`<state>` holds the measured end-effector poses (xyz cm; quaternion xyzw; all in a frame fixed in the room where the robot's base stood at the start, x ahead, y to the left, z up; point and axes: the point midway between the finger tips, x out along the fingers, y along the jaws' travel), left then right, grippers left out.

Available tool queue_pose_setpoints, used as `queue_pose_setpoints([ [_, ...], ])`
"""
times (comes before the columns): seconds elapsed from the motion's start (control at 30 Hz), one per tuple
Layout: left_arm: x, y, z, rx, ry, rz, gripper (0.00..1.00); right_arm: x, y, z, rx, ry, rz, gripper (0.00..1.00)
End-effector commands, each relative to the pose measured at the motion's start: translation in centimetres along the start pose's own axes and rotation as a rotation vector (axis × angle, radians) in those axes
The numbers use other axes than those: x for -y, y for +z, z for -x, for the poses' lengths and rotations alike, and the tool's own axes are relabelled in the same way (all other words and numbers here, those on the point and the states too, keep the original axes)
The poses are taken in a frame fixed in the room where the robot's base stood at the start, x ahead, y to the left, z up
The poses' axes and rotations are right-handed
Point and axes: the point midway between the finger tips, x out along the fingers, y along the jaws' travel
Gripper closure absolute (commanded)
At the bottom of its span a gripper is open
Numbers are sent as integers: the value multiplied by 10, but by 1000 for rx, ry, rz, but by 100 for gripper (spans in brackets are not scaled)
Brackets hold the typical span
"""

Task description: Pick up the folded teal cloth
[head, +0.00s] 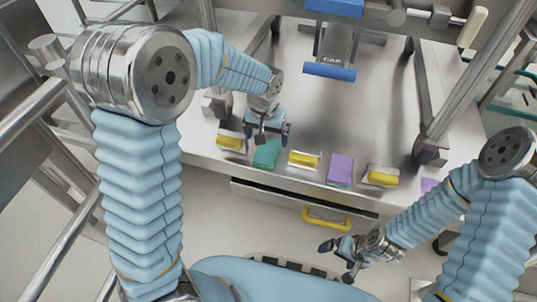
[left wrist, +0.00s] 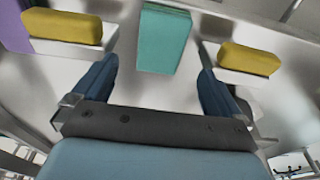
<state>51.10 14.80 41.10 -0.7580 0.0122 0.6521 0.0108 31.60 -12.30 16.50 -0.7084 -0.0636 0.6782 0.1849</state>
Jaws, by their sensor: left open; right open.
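The folded teal cloth (head: 267,154) lies near the front edge of the steel table, between two yellow items. It also shows in the left wrist view (left wrist: 164,42), upper middle, centred between my two fingers and beyond their tips. My left gripper (head: 272,134) is open and empty, just behind and above the cloth, pointing down; no contact shows. My right gripper (head: 337,262) is open and empty, in front of the table near the drawer handle, away from the cloth.
Yellow items in metal holders (head: 231,142) and (head: 304,159) flank the cloth. A purple folded cloth (head: 340,169) and another yellow item (head: 382,176) lie further right along the edge. A yellow handle (head: 327,217) is below.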

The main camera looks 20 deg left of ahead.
Motion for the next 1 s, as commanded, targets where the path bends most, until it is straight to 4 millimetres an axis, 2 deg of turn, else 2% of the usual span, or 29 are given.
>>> queue_pose_setpoints([
  [0.03, 0, 1, -10, 2, -1, -1, 0, -1, 0, -4, -1, 0, 0, 0],
  [0.27, 0, 1, -26, 1, 0, -3, 0, -3, 0, -8, -2, 0, -1, 0],
  [0.53, 1, 4, -68, 3, -1, -2, 0, -9, -1, -22, -6, 1, -1, 0],
  [0.8, 1, 3, -72, 0, 1, -2, 0, -8, -1, -22, -7, 1, -1, 0],
  [1.0, 1, 3, -72, 0, 1, -2, 31, -8, -1, -22, -7, 1, -1, 0],
])
